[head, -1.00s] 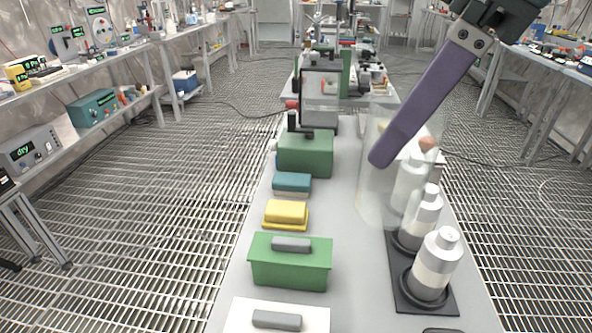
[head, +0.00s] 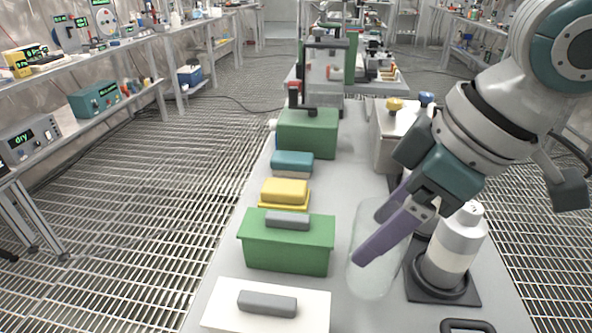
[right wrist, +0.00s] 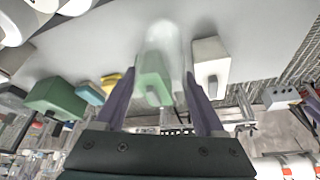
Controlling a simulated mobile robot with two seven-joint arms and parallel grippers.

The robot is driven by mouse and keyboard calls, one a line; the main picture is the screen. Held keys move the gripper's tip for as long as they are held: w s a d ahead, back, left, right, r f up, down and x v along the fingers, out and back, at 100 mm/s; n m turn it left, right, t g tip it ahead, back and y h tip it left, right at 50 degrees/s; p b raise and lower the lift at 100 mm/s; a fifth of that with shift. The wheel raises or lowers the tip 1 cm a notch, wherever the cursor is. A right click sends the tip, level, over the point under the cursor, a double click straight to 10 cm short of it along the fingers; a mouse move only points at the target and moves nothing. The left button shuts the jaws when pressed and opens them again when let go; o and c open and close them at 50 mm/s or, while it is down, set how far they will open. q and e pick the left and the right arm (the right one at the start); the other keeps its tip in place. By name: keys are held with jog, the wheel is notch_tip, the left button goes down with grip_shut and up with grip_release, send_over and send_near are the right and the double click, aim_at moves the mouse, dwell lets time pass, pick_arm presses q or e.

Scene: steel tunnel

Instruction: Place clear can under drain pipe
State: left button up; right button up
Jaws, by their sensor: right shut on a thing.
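The clear can (head: 368,278) is a see-through cylinder upright over the grey bench, left of the white bottles. My right gripper (head: 375,238) is shut on it, its purple fingers across the can's sides. In the right wrist view the can (right wrist: 160,42) lies between the two fingers (right wrist: 152,84), with a green box showing through it. I cannot tell whether its base touches the bench. A green box (head: 307,130) with a dark upright stand is farther back. I cannot clearly make out the drain pipe. My left gripper is not in view.
White bottles (head: 452,248) in a dark holder stand right of the can. A green lidded box (head: 287,250), a yellow box (head: 285,190), a teal box (head: 292,161) and a white box (head: 222,306) line the bench's left side. A pale box (head: 391,150) stands beyond my gripper.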

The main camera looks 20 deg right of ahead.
jog(key=shift+f+b, duration=0.5)
jog(key=shift+f, duration=1.55)
jog(key=shift+f, duration=0.15)
jog(key=o, duration=1.4)
jog(key=shift+c, duration=0.2)
